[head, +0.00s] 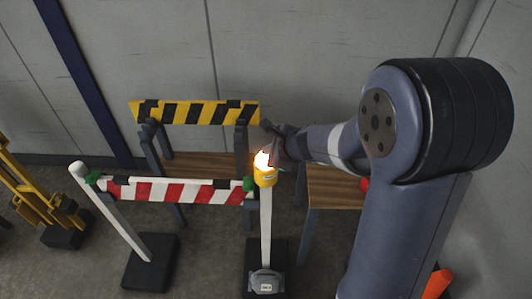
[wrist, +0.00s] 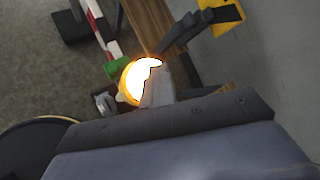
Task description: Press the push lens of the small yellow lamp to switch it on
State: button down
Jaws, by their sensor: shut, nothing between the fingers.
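The small yellow lamp (head: 265,179) sits on top of a white post (head: 266,225). Its lens (head: 261,160) glows bright white-orange. In the wrist view the lit lamp (wrist: 135,82) shows ahead of my gripper (wrist: 157,85), whose fingers cover the right part of it. In the head view my gripper (head: 277,151) is shut and empty, right at the lens from the upper right. The glare hides whether the fingertips touch the lens.
A red-and-white striped board (head: 175,191) hangs left of the post. A yellow-and-black striped barrier (head: 195,112) stands behind. A wooden surface (head: 335,188) with a red object (head: 364,184) lies to the right. An orange cone (head: 437,284) is at lower right.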

jog(key=shift+s+d+f+g, duration=0.1)
jog(key=shift+s+f+g, duration=0.25)
jog(key=shift+f, duration=0.3)
jog(key=r+p, duration=0.3)
jog(key=r, duration=0.1)
jog(key=r+p, duration=0.2)
jog(key=shift+w+r+p, duration=0.1)
jog(key=shift+w+p, duration=0.2)
jog(key=shift+p, duration=0.05)
jog(key=shift+s+a, duration=0.1)
jog(key=shift+a, duration=0.1)
